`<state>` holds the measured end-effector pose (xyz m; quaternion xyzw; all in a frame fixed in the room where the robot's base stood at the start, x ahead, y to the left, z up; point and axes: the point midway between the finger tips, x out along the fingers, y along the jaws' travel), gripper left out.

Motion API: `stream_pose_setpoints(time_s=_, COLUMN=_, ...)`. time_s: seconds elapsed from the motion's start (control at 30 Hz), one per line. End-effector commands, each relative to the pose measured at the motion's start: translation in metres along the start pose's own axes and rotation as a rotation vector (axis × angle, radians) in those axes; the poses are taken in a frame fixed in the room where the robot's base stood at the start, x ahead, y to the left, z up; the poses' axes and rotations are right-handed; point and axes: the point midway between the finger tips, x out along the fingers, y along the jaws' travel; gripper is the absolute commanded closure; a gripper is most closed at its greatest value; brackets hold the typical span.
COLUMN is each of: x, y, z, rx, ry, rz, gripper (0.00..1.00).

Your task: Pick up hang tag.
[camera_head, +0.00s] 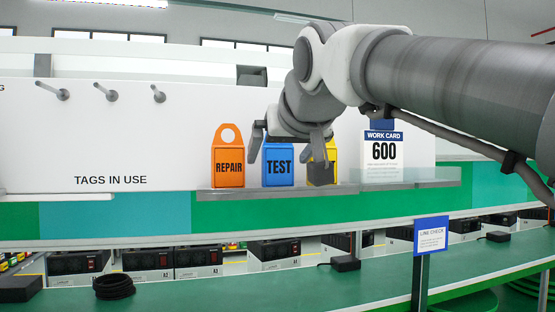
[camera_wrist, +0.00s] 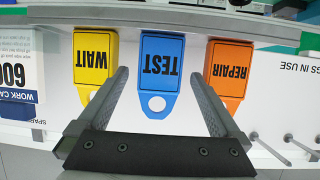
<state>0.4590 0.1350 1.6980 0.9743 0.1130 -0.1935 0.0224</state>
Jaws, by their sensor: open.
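Three hang tags stand side by side on a narrow ledge: an orange REPAIR tag (camera_head: 229,168), a blue TEST tag (camera_head: 279,172) and a yellow tag (camera_head: 331,154), which reads WAIT in the wrist view (camera_wrist: 93,62). My gripper (camera_head: 285,158) is open and empty in front of the blue tag. In the wrist view (camera_wrist: 157,76) its fingers lie to either side of the blue tag (camera_wrist: 160,75), whose round hole shows between them. I cannot tell how far the fingers are from it in depth. My gripper hides the top of the blue tag and part of the yellow one in the head view.
Several empty pegs (camera_head: 111,95) stick out above "TAGS IN USE" on the white panel at left. Below, a green counter (camera_head: 200,292) carries a black cable coil (camera_head: 114,287) and a LINE CHECK sign (camera_head: 431,235).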

Motion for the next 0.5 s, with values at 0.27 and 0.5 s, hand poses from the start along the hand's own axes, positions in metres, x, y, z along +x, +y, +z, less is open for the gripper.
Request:
stream_pose_setpoints(time_s=0.27, x=0.025, y=0.0, z=0.0, rx=0.0, ry=0.0, rz=0.0, gripper=0.0)
stream_pose_setpoints(time_s=0.5, x=0.025, y=0.0, z=0.0, rx=0.0, ry=0.0, rz=0.0, gripper=0.11)
